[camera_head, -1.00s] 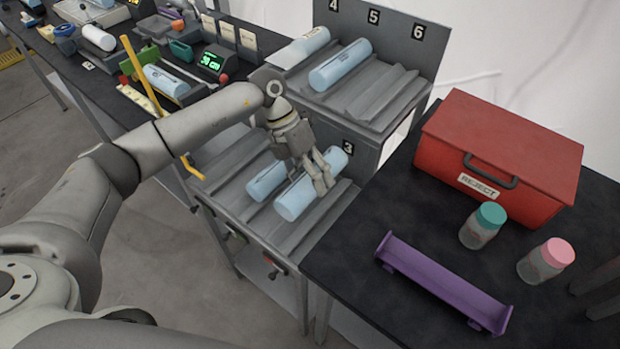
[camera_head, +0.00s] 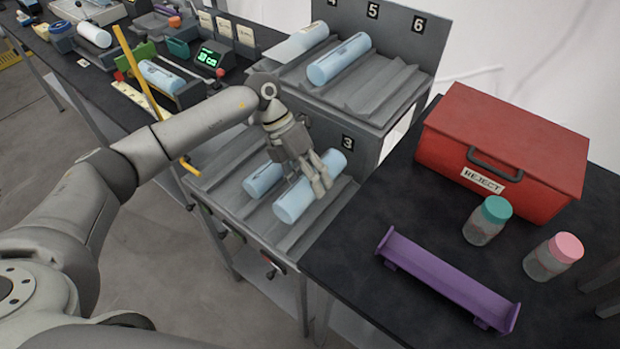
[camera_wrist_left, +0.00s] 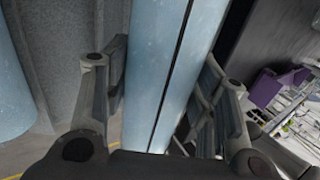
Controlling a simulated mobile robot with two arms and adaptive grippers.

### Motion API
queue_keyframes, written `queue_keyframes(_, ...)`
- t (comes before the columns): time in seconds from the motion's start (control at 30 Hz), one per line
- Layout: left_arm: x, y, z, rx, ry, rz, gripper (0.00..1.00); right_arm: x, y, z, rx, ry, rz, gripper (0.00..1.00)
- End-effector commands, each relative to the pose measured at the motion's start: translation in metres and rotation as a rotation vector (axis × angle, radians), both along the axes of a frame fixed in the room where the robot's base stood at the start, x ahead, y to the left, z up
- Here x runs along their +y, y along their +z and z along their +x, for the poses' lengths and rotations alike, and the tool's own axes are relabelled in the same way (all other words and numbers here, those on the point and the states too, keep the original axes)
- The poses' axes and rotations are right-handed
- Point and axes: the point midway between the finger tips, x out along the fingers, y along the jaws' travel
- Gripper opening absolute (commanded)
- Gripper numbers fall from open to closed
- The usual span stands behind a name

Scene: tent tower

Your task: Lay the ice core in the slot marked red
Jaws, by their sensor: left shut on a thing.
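My left gripper (camera_head: 316,180) is shut around a pale blue ice core (camera_head: 296,198) over the lower rack, by the slot numbered 3. In the left wrist view this core (camera_wrist_left: 160,85) runs between the two fingers (camera_wrist_left: 165,110). I cannot tell whether it rests in its groove or is slightly raised. A second core (camera_head: 263,180) lies in the groove to its left and also shows at the edge of the left wrist view (camera_wrist_left: 14,85). I see no slot clearly marked red. My right gripper is not in view.
The upper rack (camera_head: 390,88) holds two cores below numbers 4 to 6; its right groove is empty. A red REJECT box (camera_head: 505,145), two jars (camera_head: 488,220) (camera_head: 552,256) and a purple cradle (camera_head: 445,277) stand on the black table. Instruments crowd the left bench (camera_head: 105,95).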

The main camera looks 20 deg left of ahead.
Motion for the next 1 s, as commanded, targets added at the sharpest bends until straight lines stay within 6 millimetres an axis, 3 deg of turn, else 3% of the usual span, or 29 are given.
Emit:
queue_keyframes(0.6,-0.001,-0.048,0.001,-0.003,0.000,-0.003,0.10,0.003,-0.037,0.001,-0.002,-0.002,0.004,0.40)
queue_keyframes(1.0,0.000,-0.060,-0.002,0.005,-0.002,0.003,0.10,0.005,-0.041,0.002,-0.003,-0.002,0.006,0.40)
